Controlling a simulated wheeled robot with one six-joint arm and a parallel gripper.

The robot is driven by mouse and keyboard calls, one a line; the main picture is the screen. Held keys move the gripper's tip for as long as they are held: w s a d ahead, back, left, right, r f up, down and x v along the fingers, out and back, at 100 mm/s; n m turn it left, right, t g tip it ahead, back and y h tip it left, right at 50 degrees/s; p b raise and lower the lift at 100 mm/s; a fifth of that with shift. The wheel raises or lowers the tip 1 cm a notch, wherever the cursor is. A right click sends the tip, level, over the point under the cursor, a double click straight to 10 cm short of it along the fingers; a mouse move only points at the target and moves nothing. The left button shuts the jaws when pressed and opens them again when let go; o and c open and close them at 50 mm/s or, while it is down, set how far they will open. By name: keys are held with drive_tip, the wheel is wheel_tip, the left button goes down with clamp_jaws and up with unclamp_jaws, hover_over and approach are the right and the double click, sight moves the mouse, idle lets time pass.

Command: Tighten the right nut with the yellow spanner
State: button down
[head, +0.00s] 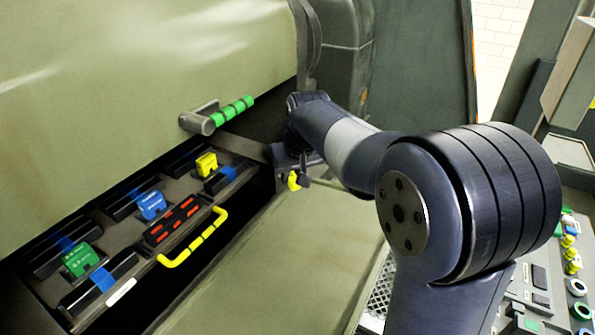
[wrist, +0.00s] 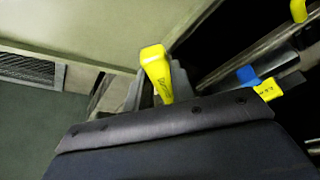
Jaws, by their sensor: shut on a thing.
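My gripper (head: 298,165) is at the far end of my arm, above the gap beside the olive-green housing. It is shut on the yellow spanner (head: 293,181), of which only a short yellow piece shows below the jaws in the head view. In the wrist view the spanner's yellow, tapered handle (wrist: 157,75) stands between the grey fingers of my gripper (wrist: 158,88). The spanner's working end is hidden. I cannot make out the right nut in either view, nor tell whether the spanner touches it.
A drawer-like panel with a yellow bar handle (head: 195,240) and a yellow block (head: 206,162) lies left of my gripper. A green-gripped lever (head: 230,111) sticks out above it. An olive cover (head: 250,270) lies below. A control panel (head: 540,285) is at the right.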

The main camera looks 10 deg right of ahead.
drive_tip(key=shift+a, duration=0.25)
drive_tip(key=shift+d, duration=0.15)
drive_tip(key=shift+w+d+n, duration=0.15)
drive_tip(key=shift+d+n, duration=0.15)
drive_tip(key=shift+d, duration=0.2)
drive_tip(key=shift+r+p, duration=0.15)
drive_tip(key=shift+p, duration=0.2)
drive_tip(key=shift+r+p, duration=1.7)
drive_tip(key=shift+r, duration=0.25)
drive_tip(key=s+d+r+b, duration=0.1)
drive_tip(key=s+d, duration=0.6)
drive_tip(key=d, duration=0.3)
drive_tip(key=shift+s+d+r, duration=0.25)
drive_tip(key=shift+s+d, duration=0.05)
idle(0.6)
